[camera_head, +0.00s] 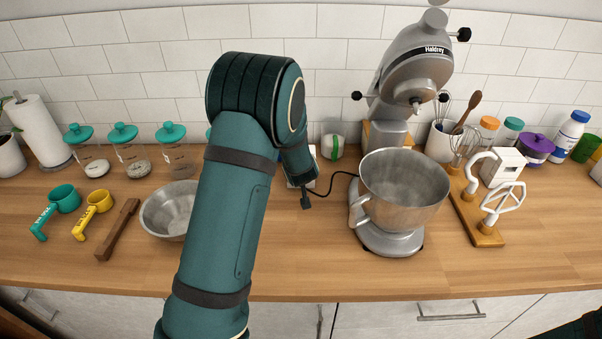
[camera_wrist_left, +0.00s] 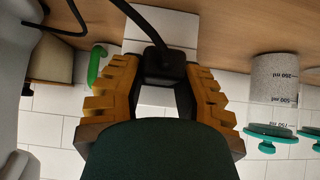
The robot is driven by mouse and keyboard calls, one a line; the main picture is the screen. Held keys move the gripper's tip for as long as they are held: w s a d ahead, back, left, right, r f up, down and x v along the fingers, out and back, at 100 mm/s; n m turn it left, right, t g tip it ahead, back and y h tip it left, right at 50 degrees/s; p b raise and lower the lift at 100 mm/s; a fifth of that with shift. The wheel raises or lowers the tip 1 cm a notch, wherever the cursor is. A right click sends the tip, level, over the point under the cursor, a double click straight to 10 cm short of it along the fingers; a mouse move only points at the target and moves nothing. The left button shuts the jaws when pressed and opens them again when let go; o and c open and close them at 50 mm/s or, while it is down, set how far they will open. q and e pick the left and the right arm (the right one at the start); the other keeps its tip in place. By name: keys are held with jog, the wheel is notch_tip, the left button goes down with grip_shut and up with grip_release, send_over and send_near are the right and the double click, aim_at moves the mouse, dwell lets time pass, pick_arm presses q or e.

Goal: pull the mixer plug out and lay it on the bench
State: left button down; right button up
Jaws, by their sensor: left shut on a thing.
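The mixer plug (camera_wrist_left: 163,68) is a small black block with a black cord, held between the ribbed orange fingers of my left gripper (camera_wrist_left: 164,82) in the left wrist view. In the head view the dark plug (camera_head: 306,201) shows just below the end of my left arm, with its cord running right to the mixer (camera_head: 410,72). My arm hides most of the gripper there. A white block or plate (camera_head: 315,153) shows partly behind the gripper; whether the plug touches it I cannot tell.
On the wooden bench (camera_head: 290,270), a small steel bowl (camera_head: 160,212) stands left of my arm. The mixer bowl (camera_head: 405,185) stands right of the cord. A green and white container (camera_head: 332,146) stands behind. Bare bench lies in front of the plug.

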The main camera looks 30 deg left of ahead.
pick_arm(q)
jog(key=shift+s+d+f, duration=0.1)
jog(key=shift+s+f, duration=0.05)
jog(key=shift+s, duration=0.05)
dwell(0.5)
jog(key=shift+s+d, duration=0.45)
jog(key=shift+s, duration=0.25)
dwell(0.8)
jog(key=shift+s+d, duration=0.35)
jog(key=shift+s, duration=0.25)
jog(key=shift+s+d, duration=0.35)
jog(key=shift+s, duration=0.25)
jog(key=shift+s+d, duration=0.4)
jog(key=shift+s, duration=0.25)
jog(key=shift+s+d, duration=0.4)
jog(key=shift+s, duration=0.25)
